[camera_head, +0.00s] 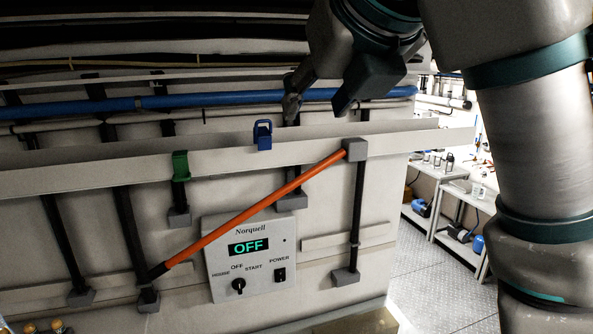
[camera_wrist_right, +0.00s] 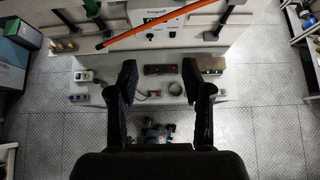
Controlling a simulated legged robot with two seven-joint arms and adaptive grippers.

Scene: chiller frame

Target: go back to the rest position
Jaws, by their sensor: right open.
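My right gripper (camera_head: 318,102) hangs from the upper right in the head view, in front of the pale rail and the blue pipe. Its two dark fingers are spread apart with nothing between them. The right wrist view also shows the open fingers (camera_wrist_right: 160,88), pointing toward the chiller's lower part and the floor. My left gripper is in neither view.
An orange bar (camera_head: 254,208) slants across the frame's front. A blue clip (camera_head: 262,134) and a green clip (camera_head: 180,166) sit on the rail (camera_head: 90,172). A ledge with small devices (camera_wrist_right: 164,70) lies below. Workbenches (camera_head: 454,188) stand at the right; grated floor (camera_head: 436,284) between is clear.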

